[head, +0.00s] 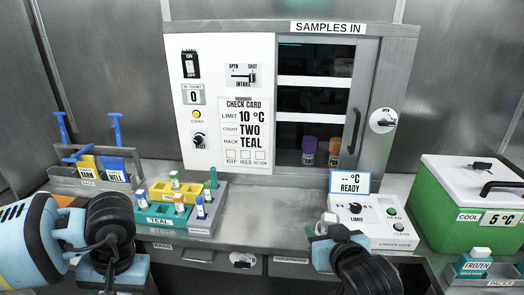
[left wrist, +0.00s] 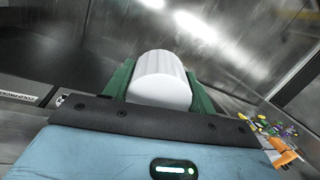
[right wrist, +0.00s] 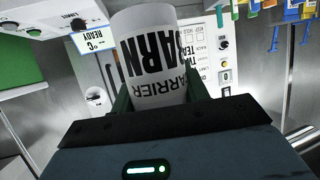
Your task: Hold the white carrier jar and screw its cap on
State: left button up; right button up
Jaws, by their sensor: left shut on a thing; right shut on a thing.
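The white carrier jar (right wrist: 153,55) shows in the right wrist view, with black lettering that includes CARRIER and BARN. My right gripper (right wrist: 158,88) is shut on it, a dark green finger on each side. In the head view a small white part of it (head: 328,219) shows beside my right gripper, above the counter front. My left gripper (left wrist: 162,88) is shut on a plain white round piece, which looks like the cap (left wrist: 162,75). My left fingertips do not show clearly in the head view. The two held pieces are apart.
A teal rack (head: 160,220) with several vials stands left of centre. A grey rack (head: 85,183) holds yellow and blue pieces behind it. The console marked READY (head: 370,222) stands behind my right gripper.

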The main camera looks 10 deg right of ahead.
jog(key=s+a+f+n+g+y, duration=0.1)
jog(key=a+n+y, duration=0.3)
jog(key=a, duration=0.4)
jog(key=s+a+f+n+g+y, duration=0.1)
jog(key=a+n+y, duration=0.3)
jog(key=a, duration=0.4)
jog(key=shift+g+y, duration=0.4)
jog(key=shift+g, duration=0.2)
jog(key=shift+d, duration=0.1)
